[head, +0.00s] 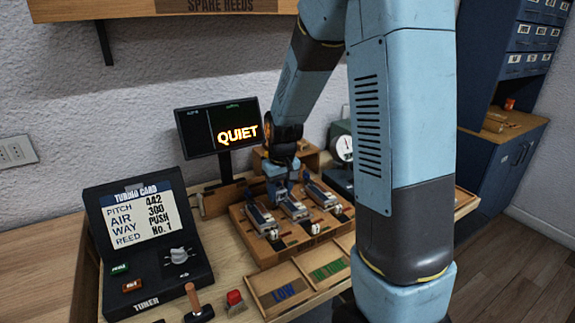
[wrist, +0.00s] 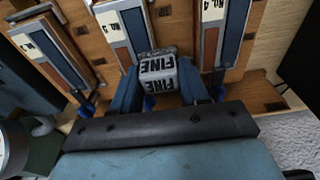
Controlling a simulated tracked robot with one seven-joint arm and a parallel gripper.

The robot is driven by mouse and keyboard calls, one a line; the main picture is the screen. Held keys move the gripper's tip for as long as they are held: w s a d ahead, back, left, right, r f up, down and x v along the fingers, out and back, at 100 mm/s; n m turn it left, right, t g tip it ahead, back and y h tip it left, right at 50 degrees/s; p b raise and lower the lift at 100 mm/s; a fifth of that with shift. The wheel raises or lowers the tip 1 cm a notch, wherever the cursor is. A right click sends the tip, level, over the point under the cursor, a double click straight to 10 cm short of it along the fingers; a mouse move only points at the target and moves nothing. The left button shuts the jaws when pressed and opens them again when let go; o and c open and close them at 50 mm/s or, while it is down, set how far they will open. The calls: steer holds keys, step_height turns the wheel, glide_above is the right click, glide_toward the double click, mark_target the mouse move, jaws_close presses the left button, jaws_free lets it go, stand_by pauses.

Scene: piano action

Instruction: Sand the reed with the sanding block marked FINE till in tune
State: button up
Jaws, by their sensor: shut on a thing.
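In the wrist view, my gripper (wrist: 160,84) is shut on a pale block (wrist: 158,68) marked FINE on two faces. The block is between the fingers, over the near end of the middle reed (wrist: 137,28); I cannot tell whether they touch. A reed (wrist: 236,30) labelled No. 4 is to the right, and another reed (wrist: 50,45) to the left. In the head view, several reeds (head: 260,221) are mounted on a wooden rack, and my gripper (head: 279,190) is low at its back edge.
A monitor (head: 217,125) reading QUIET stands behind the rack. A wooden-handled tool (head: 195,302) and a red item (head: 234,298) lie nearby.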

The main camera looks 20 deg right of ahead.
steer(key=shift+r, duration=3.95)
stand_by(2.0)
